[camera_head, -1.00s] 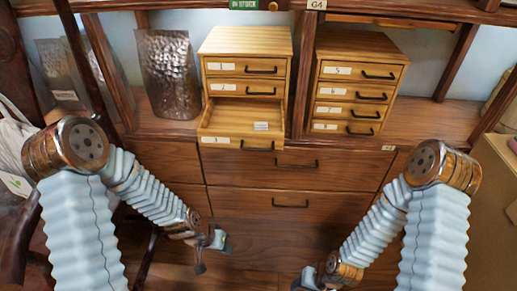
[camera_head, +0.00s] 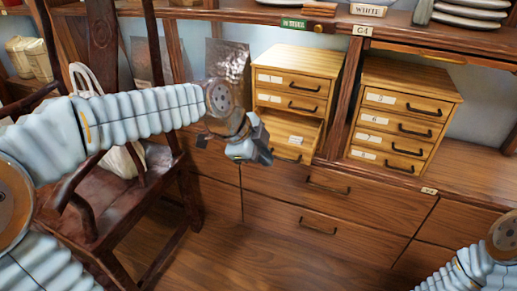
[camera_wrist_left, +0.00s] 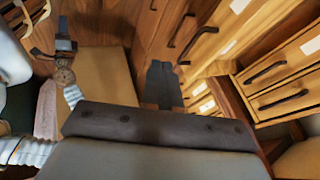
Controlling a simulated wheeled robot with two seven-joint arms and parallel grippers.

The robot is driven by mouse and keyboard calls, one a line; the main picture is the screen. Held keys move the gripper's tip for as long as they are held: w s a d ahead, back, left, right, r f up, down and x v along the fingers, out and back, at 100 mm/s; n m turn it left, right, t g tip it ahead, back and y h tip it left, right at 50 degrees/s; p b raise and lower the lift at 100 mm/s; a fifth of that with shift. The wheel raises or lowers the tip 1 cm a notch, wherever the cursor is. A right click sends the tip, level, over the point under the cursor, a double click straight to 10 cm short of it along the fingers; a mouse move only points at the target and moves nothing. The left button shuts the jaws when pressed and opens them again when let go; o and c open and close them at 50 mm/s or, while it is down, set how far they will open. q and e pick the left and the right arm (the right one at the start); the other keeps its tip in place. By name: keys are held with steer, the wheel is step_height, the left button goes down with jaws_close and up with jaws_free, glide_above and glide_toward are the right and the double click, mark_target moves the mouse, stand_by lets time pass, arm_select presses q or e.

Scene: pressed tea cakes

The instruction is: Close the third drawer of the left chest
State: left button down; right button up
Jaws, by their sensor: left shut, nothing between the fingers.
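The left chest (camera_head: 300,68) is a light wooden box with labelled drawers and dark handles. Its upper two drawers are shut. Its third drawer (camera_head: 291,128) stands out, with its inside showing. My left gripper (camera_head: 262,155) is shut and empty, in front of the left part of that drawer's front, partly covering it. I cannot tell whether they touch. The closed fingers also show in the left wrist view (camera_wrist_left: 163,82). My right gripper (camera_wrist_left: 65,40) appears small in the left wrist view; its jaws are unclear. It is outside the head view.
Wider cabinet drawers (camera_head: 320,225) lie below. A dark chair (camera_head: 110,200) with a pale bag (camera_head: 95,85) is at left. A dark foil pouch (camera_head: 228,62) stands left of the chest.

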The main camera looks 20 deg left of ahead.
mark_target(277, 157)
arm_select(q)
steer(key=shift+w+d+f, duration=0.25)
steer(key=shift+w+f, duration=0.45)
steer(key=shift+w, duration=0.25)
steer(key=shift+w+d+f, duration=0.25)
steer(key=shift+w+f, duration=0.5)
steer(key=shift+w, duration=0.2)
steer(key=shift+w+d+f, duration=0.25)
steer(key=shift+w+f, duration=0.45)
steer(key=shift+w, duration=0.25)
arm_select(e)
steer(key=shift+r, duration=0.15)
steer(key=shift+a, duration=0.1)
